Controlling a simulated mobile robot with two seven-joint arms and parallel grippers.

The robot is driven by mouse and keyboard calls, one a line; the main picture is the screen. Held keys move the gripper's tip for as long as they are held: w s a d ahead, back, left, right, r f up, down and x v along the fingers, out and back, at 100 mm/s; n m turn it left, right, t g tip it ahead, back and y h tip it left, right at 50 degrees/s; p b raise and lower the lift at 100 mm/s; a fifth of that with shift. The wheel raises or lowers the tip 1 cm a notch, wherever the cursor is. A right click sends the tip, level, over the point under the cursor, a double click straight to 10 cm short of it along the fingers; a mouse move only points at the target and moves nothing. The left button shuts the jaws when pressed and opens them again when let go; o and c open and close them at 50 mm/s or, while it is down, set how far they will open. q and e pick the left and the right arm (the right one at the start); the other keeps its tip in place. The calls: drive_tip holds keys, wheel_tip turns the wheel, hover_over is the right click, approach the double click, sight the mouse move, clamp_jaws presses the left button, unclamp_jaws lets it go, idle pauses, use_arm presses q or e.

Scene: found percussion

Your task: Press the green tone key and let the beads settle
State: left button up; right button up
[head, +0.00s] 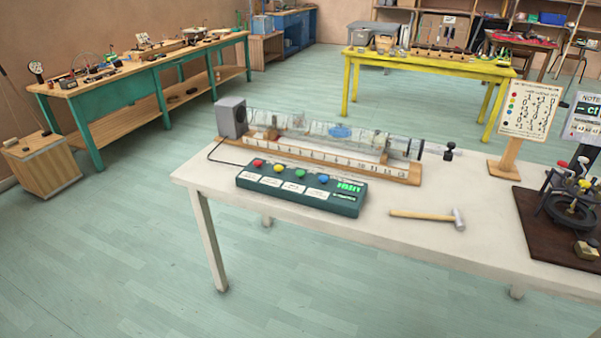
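A dark green control box (301,190) sits near the left front of the white table. On its top is a row of keys: red, yellow, the green tone key (300,174) and blue. A small lit green display is at its right end. Behind it a clear tube (320,130) lies on a wooden base with a numbered scale (400,173). A grey speaker box (231,117) is at the tube's left end and a dark plunger at its right end. The beads inside are too small to make out. Neither of my grippers shows.
A mallet (428,216) lies right of the control box on the white table (380,238). A dark board (530,225) with a black device and a chart on a stand (507,150) are farther right.

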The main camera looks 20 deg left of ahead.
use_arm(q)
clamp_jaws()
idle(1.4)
